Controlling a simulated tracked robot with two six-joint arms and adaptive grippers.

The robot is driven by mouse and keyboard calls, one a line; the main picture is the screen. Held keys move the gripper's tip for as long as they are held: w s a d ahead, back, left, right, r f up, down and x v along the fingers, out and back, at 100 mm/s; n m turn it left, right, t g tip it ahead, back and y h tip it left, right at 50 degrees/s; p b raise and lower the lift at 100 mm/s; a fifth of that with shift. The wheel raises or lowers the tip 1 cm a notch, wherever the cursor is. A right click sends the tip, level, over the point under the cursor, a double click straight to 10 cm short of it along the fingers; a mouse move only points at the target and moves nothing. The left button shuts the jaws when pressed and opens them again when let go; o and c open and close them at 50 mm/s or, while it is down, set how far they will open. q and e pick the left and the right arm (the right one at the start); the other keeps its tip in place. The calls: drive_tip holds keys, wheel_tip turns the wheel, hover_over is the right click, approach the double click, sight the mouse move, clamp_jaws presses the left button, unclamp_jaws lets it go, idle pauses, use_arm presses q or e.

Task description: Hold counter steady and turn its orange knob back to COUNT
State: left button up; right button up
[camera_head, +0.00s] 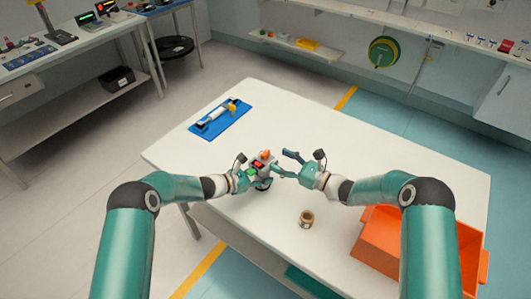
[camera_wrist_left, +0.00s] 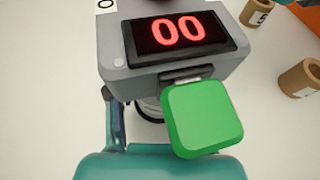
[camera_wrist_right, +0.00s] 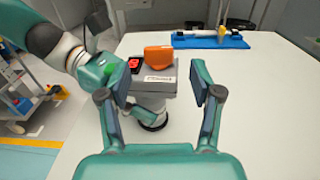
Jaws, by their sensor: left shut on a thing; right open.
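The counter (camera_head: 257,167) is a grey device standing upright on the white table. In the left wrist view its display (camera_wrist_left: 178,30) shows a red 00, with a green paddle (camera_wrist_left: 203,118) in front. The orange knob (camera_wrist_right: 158,56) sits on its top; it also shows in the head view (camera_head: 265,154). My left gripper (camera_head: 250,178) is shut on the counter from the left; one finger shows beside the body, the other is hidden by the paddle. My right gripper (camera_wrist_right: 158,84) is open and empty, its fingers apart, short of the counter and knob. The knob's markings are unreadable.
A blue mat (camera_head: 203,132) with a white cylinder (camera_head: 214,115) lies at the table's far left. A small brown roll (camera_head: 306,218) stands in front of my right arm. An orange bin (camera_head: 366,252) is at the right. The table's back right is clear.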

sight(268, 154)
drive_tip(key=x, duration=0.6)
drive_tip(key=shift+a, duration=0.15)
drive_tip(key=c, duration=1.2)
drive_tip(key=shift+r, duration=0.1)
